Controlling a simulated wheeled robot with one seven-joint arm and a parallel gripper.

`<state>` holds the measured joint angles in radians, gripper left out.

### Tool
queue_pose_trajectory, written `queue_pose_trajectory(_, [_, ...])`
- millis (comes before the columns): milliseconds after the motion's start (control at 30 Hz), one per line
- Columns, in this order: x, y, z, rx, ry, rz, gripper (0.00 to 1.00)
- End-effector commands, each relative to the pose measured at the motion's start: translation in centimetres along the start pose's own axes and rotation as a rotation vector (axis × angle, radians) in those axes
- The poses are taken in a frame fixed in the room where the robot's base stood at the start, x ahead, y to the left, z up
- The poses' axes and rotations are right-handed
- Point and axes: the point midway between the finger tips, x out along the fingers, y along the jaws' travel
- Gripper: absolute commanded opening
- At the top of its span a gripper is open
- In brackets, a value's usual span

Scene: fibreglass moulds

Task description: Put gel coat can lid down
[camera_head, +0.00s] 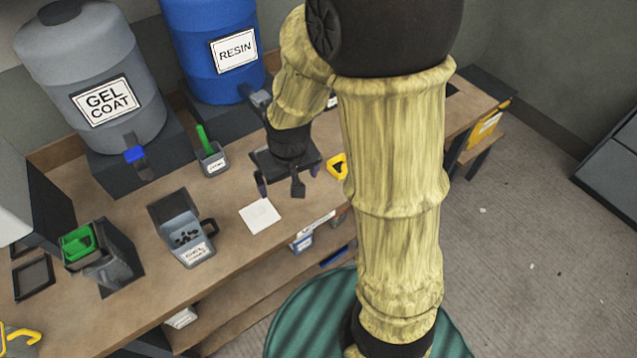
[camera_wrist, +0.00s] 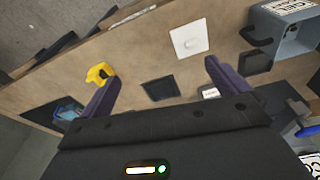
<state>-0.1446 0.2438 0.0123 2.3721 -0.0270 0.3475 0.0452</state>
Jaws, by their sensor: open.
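The grey can (camera_head: 197,255) with a white label and a dark handle stands on the bench, left of my gripper. The can also shows in the wrist view (camera_wrist: 290,45) at the upper right, cut by the frame edge. My gripper (camera_head: 281,188) is open and empty above the bench, to the right of the can and apart from it. Its two fingers also show in the wrist view (camera_wrist: 160,74).
A white square plate (camera_head: 260,215) lies between can and gripper. A grey gel coat drum (camera_head: 85,75) and blue resin drum (camera_head: 215,85) stand behind. A small cup with a green handle (camera_head: 212,160), a yellow item (camera_head: 337,166) and a green-topped dark bin (camera_head: 112,262) are nearby.

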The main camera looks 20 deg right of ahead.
Motion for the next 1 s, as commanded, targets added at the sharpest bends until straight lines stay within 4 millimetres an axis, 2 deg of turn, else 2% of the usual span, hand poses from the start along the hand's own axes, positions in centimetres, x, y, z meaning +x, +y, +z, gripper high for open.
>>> queue_pose_trajectory(33, [-1.3,1.3,1.3,0.035,0.016,0.006,1.0])
queue_pose_trajectory(100, [-2.7,2.6,3.0,0.072,0.031,0.013,1.0])
queue_pose_trajectory(200, [-3.9,3.9,5.1,0.111,0.046,0.021,1.0])
queue_pose_trajectory(300, [-4.5,4.4,6.2,0.131,0.053,0.025,1.0])
queue_pose_trajectory(1000, [-4.5,4.5,6.4,0.133,0.053,0.025,1.0])
